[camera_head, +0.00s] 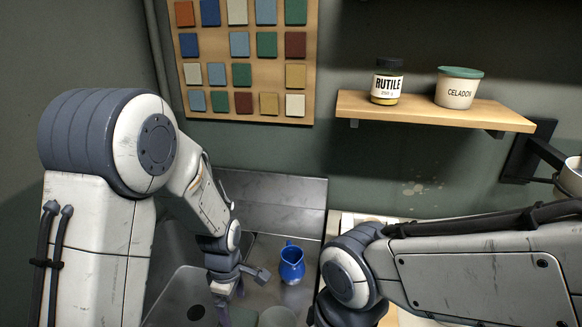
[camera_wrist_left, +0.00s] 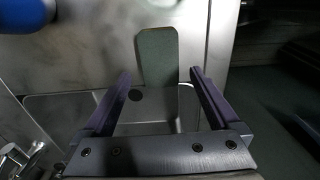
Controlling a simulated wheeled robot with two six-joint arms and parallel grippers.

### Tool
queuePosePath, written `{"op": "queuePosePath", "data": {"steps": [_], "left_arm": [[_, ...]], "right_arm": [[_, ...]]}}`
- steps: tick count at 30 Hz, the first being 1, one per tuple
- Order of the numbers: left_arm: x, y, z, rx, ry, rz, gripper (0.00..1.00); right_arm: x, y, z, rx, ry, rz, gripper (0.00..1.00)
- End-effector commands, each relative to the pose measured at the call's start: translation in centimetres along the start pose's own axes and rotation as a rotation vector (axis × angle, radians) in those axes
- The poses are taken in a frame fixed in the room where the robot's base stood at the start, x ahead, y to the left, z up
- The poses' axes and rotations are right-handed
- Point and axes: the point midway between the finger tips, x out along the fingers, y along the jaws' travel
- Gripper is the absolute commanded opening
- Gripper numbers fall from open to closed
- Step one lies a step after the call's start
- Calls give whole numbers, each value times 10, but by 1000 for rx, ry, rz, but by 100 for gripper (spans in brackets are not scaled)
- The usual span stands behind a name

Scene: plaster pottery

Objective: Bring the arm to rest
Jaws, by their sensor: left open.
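My left arm (camera_head: 140,150) reaches down from the left over a steel sink (camera_head: 170,292) in the head view. In the left wrist view my left gripper (camera_wrist_left: 160,77) is open, with its two dark fingers apart. Nothing is held between them. Beyond the fingers is a flat grey-green piece with a rounded end (camera_wrist_left: 157,58). My right arm (camera_head: 450,265) comes in from the right in the head view; its gripper is out of the picture.
A blue pitcher (camera_head: 291,263) stands on the steel surface right of my left arm. A wooden shelf (camera_head: 430,109) holds a rutile jar (camera_head: 387,82) and a celadon tub (camera_head: 458,88). A board of coloured tiles (camera_head: 255,75) hangs on the wall. The sink has a round drain (camera_wrist_left: 135,95).

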Motion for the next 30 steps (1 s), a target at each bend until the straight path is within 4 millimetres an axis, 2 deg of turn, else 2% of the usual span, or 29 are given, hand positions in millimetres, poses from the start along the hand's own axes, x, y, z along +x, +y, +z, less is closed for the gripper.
{"op": "queuePosePath", "data": {"steps": [9, 13, 14, 15, 30], "left_arm": [[-60, 1, 0, 0, 0, 6, 95], [-82, 1, 0, 0, 0, 5, 95], [-82, 0, 0, 0, 0, 1, 95], [-70, -2, 0, 0, 0, -9, 95], [19, -2, 0, 0, 0, -6, 95]], "right_arm": [[5, 0, 0, 0, 0, 0, 94], [6, 0, 0, 0, 0, 0, 94], [6, 0, 0, 0, 0, 0, 94], [5, 0, 0, 0, 0, 0, 94], [-2, 0, 0, 0, 0, 0, 94]]}}
